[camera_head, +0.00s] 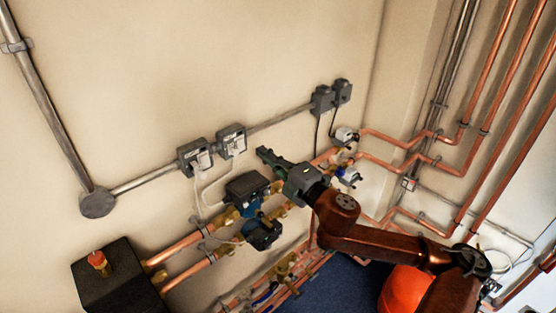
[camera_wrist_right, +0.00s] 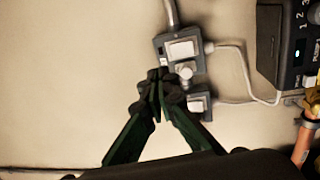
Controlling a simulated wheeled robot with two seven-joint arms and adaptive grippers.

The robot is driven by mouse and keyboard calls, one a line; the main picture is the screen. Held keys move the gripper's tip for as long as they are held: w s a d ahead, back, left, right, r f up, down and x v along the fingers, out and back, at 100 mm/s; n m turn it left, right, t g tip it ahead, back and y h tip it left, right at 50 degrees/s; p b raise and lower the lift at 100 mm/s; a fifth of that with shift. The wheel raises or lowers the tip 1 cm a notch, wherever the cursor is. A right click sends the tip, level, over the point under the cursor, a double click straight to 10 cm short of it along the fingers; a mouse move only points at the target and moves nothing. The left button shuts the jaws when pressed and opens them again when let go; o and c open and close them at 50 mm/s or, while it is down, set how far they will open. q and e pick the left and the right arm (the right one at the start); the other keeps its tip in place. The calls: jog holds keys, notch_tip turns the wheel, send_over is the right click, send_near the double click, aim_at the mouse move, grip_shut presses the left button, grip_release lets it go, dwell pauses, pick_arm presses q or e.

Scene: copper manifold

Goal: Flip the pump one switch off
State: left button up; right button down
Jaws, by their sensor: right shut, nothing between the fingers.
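Two grey switch boxes with white fronts and white cables are on the beige wall, a left one (camera_head: 195,155) and a right one (camera_head: 232,140). I cannot read which is pump one. In the right wrist view, one box (camera_wrist_right: 182,48) shows above the fingertips and another (camera_wrist_right: 199,104) is partly hidden beside them. My right gripper (camera_head: 263,154) is shut and empty, just right of the right box in the head view. Its dark green fingers (camera_wrist_right: 160,88) meet close in front of the boxes in the wrist view; contact cannot be told. My left gripper is out of view.
A dark pump (camera_head: 248,186) on copper pipes is below the boxes; its numbered face (camera_wrist_right: 300,50) shows in the wrist view. Grey conduit (camera_head: 280,118) runs along the wall to two dark boxes (camera_head: 331,97). A black box with a red button (camera_head: 97,260) stands lower left.

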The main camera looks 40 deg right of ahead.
jog(key=s, duration=0.5)
jog(key=shift+d+r+p, duration=0.35)
jog(key=shift+r+p, duration=0.05)
